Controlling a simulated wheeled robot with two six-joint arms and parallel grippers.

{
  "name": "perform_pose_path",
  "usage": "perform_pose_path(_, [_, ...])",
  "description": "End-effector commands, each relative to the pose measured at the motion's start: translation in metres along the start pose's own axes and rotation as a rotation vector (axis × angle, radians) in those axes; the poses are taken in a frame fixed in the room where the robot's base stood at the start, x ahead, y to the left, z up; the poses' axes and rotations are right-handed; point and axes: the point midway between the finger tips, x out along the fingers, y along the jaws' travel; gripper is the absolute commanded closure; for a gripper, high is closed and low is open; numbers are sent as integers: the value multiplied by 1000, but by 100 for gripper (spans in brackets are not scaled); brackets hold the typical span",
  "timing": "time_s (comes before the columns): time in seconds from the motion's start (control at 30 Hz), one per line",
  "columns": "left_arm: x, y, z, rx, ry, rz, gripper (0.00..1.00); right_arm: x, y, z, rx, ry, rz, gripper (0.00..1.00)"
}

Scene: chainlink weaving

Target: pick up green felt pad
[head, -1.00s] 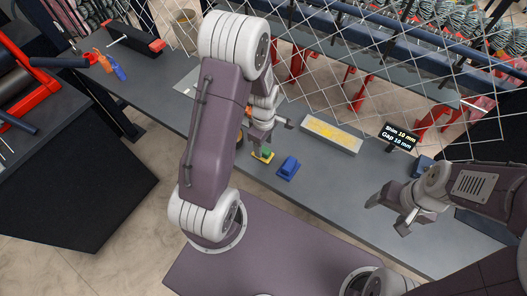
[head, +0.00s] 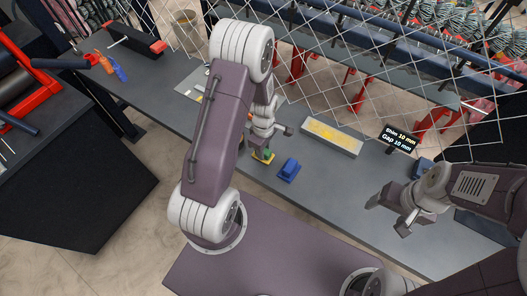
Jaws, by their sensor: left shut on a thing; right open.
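The green felt pad (head: 267,153) is a small green piece by a yellow base (head: 261,158) on the grey bench, in the middle of the head view. My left gripper (head: 265,146) points down right at the green pad and is shut on it; its fingertips are small and partly hidden by my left arm. I cannot tell whether the pad is clear of the yellow base. My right gripper (head: 390,212) is open and empty over the right part of the bench.
A blue block (head: 289,169) sits just right of the yellow base. A pale tray with yellow contents (head: 331,135) and a black sign (head: 399,138) stand farther right. Chainlink mesh (head: 350,70) rises behind the bench. Orange and blue tools (head: 112,67) lie far left.

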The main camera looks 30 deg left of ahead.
Motion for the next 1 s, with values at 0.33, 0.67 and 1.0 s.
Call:
perform_pose_path(0.33, [-49,-11,21,7,1,4,100,13,0,1,0,0,0,28])
perform_pose_path(0.67, [-93,-49,82,7,0,4,100,21,0,2,0,0,0,28])
perform_pose_path(1.0, [-107,-61,100,0,0,0,100,22,0,2,0,0,0,28])
